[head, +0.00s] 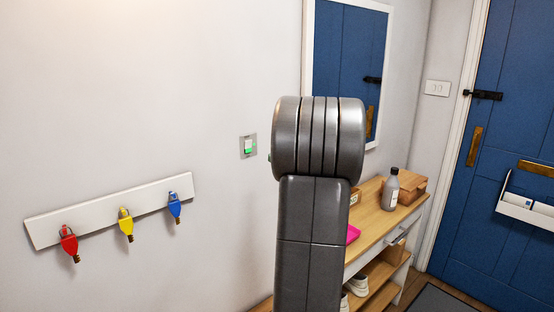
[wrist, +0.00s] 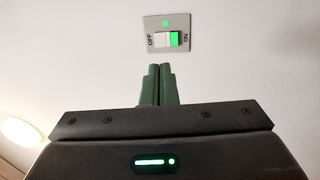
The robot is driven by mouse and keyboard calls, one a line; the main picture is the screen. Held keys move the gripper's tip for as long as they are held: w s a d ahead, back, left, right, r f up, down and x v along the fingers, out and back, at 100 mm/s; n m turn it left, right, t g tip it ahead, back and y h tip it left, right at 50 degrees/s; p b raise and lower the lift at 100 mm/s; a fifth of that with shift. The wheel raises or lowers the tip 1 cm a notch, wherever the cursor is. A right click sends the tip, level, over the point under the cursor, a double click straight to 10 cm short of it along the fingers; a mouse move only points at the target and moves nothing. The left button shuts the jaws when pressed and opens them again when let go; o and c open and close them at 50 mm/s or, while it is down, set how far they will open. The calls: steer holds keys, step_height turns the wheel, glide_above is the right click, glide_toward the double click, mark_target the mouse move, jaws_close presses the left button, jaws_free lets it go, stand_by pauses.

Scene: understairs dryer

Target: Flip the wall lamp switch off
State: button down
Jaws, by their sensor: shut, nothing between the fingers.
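The wall lamp switch (head: 248,146) is a small metal plate on the pale wall, left of my arm in the head view. I cannot tell the remaining gap to the wall.
A key rack (head: 110,209) with red, yellow and blue keys hangs at left. A mirror (head: 345,60) hangs behind my arm. A wooden bench (head: 372,222) carries a bottle (head: 390,190) and a box (head: 408,184). A blue door (head: 500,130) stands at right. A glowing lamp (wrist: 22,131) shows in the wrist view.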

mark_target(249, 143)
steer(key=p+x, duration=0.3)
steer(key=x, duration=0.7)
steer(key=shift+w+a, duration=0.15)
